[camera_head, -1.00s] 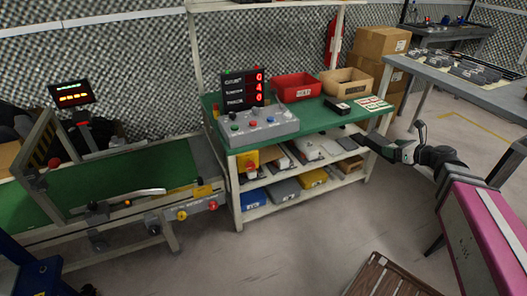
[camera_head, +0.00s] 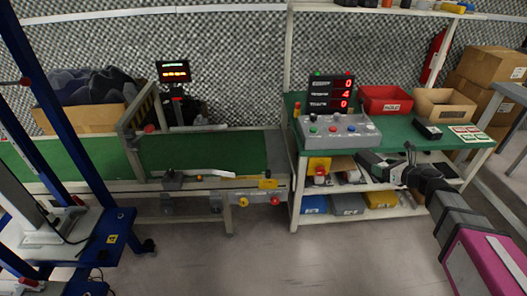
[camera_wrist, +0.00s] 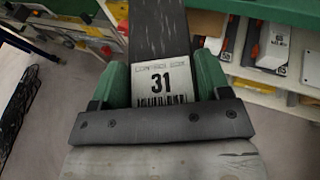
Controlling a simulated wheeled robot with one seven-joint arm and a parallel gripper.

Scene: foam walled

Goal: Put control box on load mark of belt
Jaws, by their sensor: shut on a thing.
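The control box (camera_wrist: 158,32) is a long dark bar with a white label reading 31 in the wrist view. My gripper (camera_wrist: 161,80) is shut on it, with a green finger on each side of the label. In the head view the gripper (camera_head: 387,171) holds the dark box (camera_head: 368,161) in front of the workbench's shelves. The belt (camera_head: 205,152) is a green conveyor at the left, well away from the gripper. I cannot make out a load mark on it for certain.
The workbench (camera_head: 400,134) carries a grey button panel (camera_head: 336,130), a red bin (camera_head: 384,100) and a tan bin (camera_head: 444,105). A blue-framed stand (camera_head: 108,238) is at the lower left. The floor (camera_head: 300,262) in front is clear.

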